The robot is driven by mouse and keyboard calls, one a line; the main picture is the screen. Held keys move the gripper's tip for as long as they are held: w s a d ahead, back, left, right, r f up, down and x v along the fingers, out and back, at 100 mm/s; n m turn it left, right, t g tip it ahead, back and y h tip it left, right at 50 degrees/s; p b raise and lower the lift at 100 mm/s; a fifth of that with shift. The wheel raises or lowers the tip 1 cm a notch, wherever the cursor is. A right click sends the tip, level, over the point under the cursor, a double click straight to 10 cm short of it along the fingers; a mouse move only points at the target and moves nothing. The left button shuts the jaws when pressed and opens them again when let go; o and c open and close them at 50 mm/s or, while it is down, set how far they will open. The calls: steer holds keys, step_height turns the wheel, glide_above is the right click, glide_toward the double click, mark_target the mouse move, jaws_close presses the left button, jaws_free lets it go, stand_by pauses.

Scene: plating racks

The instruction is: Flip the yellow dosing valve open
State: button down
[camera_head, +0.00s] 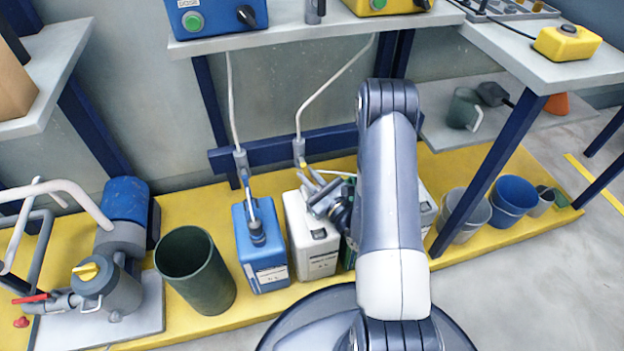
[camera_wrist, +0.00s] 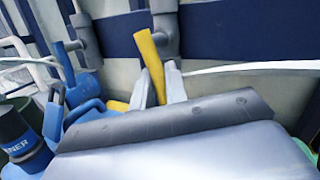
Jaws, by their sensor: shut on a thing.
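The yellow dosing valve (camera_head: 299,152) hangs at the lower end of a pale hose, above a white canister (camera_head: 308,240). In the wrist view its yellow lever (camera_wrist: 149,55) slants down from the grey valve body (camera_wrist: 166,25) in between my two pale fingers. My gripper (camera_head: 310,177) is shut on this lever, and it also shows in the wrist view (camera_wrist: 158,85). The lever's lower end is partly hidden by the fingers. In the head view only a little yellow shows above the fingers.
A similar valve with a blue lever (camera_wrist: 65,60) hangs to the left, above a blue canister (camera_head: 262,255). A dark green bin (camera_head: 195,275) and a pump (camera_head: 108,285) stand further left. A shelf (camera_head: 290,35) with control boxes is above.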

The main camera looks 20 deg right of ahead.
stand_by(0.3)
steer(key=c, duration=1.4)
jaws_free()
steer(key=shift+c, duration=0.2)
steer(key=shift+m, duration=0.3)
steer(key=p+v, duration=0.2)
steer(key=v, duration=0.6)
steer(key=shift+s+d+f, duration=0.1)
steer(key=shift+s+d, duration=0.05)
steer(key=shift+s, duration=0.25)
steer(key=shift+v, duration=0.95)
steer(key=shift+c, duration=0.2)
